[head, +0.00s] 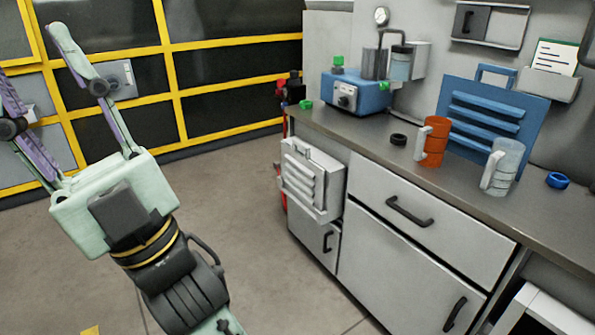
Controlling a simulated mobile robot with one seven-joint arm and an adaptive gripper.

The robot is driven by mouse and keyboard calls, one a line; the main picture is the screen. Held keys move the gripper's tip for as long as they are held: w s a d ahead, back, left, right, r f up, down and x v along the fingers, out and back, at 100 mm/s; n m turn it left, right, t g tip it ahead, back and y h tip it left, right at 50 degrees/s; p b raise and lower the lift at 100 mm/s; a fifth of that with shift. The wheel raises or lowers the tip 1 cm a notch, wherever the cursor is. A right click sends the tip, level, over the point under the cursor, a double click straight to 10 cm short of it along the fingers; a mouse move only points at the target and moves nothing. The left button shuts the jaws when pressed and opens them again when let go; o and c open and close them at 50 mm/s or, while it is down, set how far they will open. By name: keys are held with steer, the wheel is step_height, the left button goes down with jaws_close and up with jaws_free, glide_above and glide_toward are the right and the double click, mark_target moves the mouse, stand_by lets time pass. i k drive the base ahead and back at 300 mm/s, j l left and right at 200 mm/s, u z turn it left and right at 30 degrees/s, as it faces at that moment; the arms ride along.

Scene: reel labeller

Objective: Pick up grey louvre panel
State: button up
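The grey louvre panel (303,177) stands nearly upright at the left end of the cabinet front, below the worktop. Its slanted slats face out, and a small handle shows at its top. It seems to sit in a shallow grey holder whose lower lip shows; how it is held there I cannot tell. My gripper (30,58) is at the left of the picture, well apart from the panel. Its two long fingers are spread wide with nothing between them, and one runs out of the left edge.
A similar blue louvre panel (490,115) leans at the back of the worktop (350,133). An orange mug (433,143), a grey mug (503,167) and a blue machine (356,94) stand there. Open floor (245,225) lies between my gripper and the cabinet.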

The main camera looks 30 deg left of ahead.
mark_target(303, 177)
steer(key=i+j, duration=0.15)
steer(key=j, duration=0.25)
steer(key=i+j, duration=0.15)
steer(key=j, duration=0.2)
steer(key=i+j+z, duration=0.1)
steer(key=j, duration=0.3)
steer(key=i+j, duration=0.2)
steer(key=j, duration=0.2)
steer(key=i+j+z, duration=0.1)
steer(key=j, duration=0.3)
steer(key=i+j, duration=0.15)
steer(key=j, duration=0.25)
steer(key=i+j, duration=0.2)
steer(key=j, duration=0.2)
steer(key=i+j+z, duration=0.1)
steer(key=j, duration=0.25)
steer(key=i+j, duration=0.5)
steer(key=i+z, duration=0.05)
steer(key=i, duration=0.05)
